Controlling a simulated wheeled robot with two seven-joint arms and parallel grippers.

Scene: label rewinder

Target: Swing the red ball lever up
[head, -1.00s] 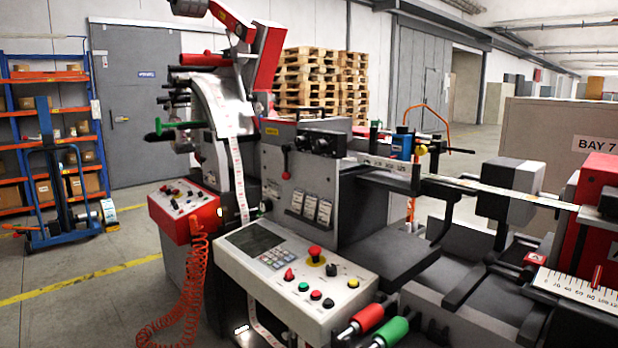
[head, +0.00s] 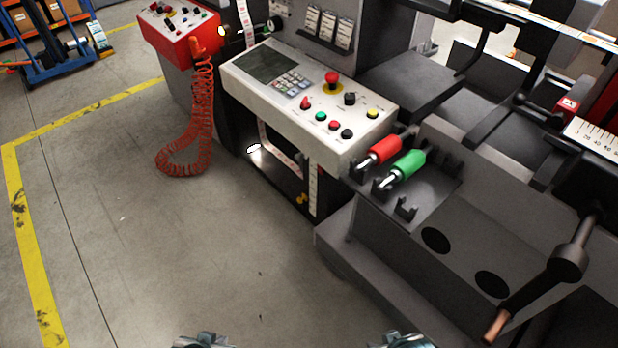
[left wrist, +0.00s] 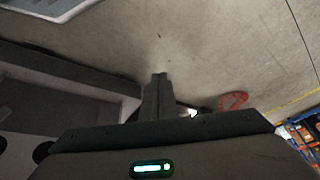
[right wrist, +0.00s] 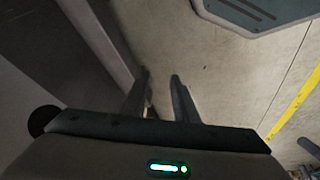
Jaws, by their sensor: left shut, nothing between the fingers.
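The red ball lever is not in the current head view; one second ago it showed on the grey upright panel above the control desk. My left gripper shows at the head view's bottom edge (head: 205,340), cut off. In the left wrist view its fingers (left wrist: 158,80) are together with nothing between them, over bare floor. My right gripper is also cut off at the head view's bottom edge (head: 402,340). In the right wrist view its fingers (right wrist: 159,80) stand apart and empty. Both are well short of the machine's upright panel.
The white control desk (head: 250,92) carries several buttons and a red mushroom button (head: 332,78). Red (head: 385,148) and green (head: 408,165) handles stick out right of it. A coiled red hose (head: 190,130) hangs left. Open floor (head: 150,240) lies in front.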

